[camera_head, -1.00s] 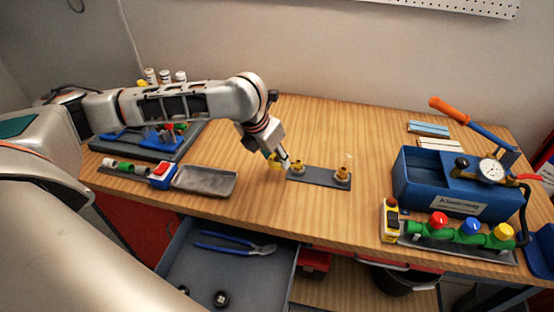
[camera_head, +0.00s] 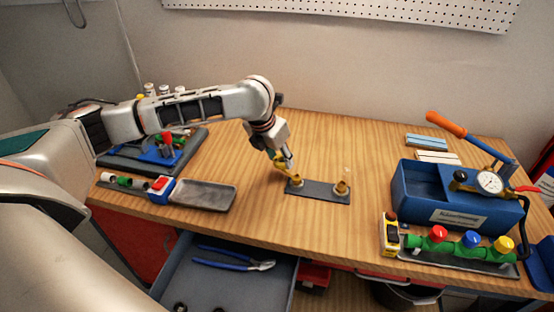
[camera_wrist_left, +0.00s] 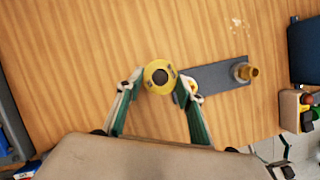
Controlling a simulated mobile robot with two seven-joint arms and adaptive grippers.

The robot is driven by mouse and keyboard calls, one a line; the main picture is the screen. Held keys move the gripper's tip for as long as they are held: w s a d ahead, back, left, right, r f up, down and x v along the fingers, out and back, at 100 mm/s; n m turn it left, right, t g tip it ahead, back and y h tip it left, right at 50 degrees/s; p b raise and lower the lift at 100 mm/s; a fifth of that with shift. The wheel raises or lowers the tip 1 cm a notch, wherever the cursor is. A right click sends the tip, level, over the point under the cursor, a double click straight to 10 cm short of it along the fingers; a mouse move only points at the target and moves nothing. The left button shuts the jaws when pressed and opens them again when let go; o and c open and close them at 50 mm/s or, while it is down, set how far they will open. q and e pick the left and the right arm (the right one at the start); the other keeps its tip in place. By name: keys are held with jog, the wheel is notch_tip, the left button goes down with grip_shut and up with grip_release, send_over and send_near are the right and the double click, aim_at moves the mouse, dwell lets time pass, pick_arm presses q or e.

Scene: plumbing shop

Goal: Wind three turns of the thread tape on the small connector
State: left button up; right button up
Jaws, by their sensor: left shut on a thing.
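A dark strip (camera_head: 318,191) lies on the bench with two brass connectors standing on it. The left connector (camera_head: 296,181) looks like the smaller one; the right connector (camera_head: 342,188) stands at the other end and also shows in the left wrist view (camera_wrist_left: 248,72). In the left wrist view the roll sits between my fingertips and the left connector is partly hidden beside the right finger. I cannot tell whether tape is on it.
A grey tray (camera_head: 205,195) lies left of the strip. A blue box (camera_head: 450,208) with a gauge and a row of green valves (camera_head: 460,250) stand to the right. An open drawer (camera_head: 230,285) with blue pliers is below the front edge. Bare wood surrounds the strip.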

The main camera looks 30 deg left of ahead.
pick_arm(q)
jog(key=shift+w+d, duration=0.35)
jog(key=shift+w, duration=0.3)
jog(key=shift+w+d, duration=0.35)
jog(key=shift+w, duration=0.3)
jog(key=shift+w+d, duration=0.4)
jog(key=shift+d, duration=0.3)
jog(key=shift+w+d, duration=0.4)
jog(key=shift+d, duration=1.95)
jog(key=shift+s+d, duration=0.4)
jog(key=shift+d, duration=0.3)
jog(key=shift+s+d, duration=0.35)
jog(key=shift+d, duration=0.35)
jog(key=shift+s+d, duration=0.45)
jog(key=shift+s, duration=0.3)
jog(key=shift+s+d, duration=0.4)
jog(key=shift+s, duration=1.85)
jog(key=shift+s+a, duration=0.4)
jog(key=shift+s, duration=0.35)
jog(key=shift+s+a, duration=0.4)
jog(key=shift+s, duration=0.3)
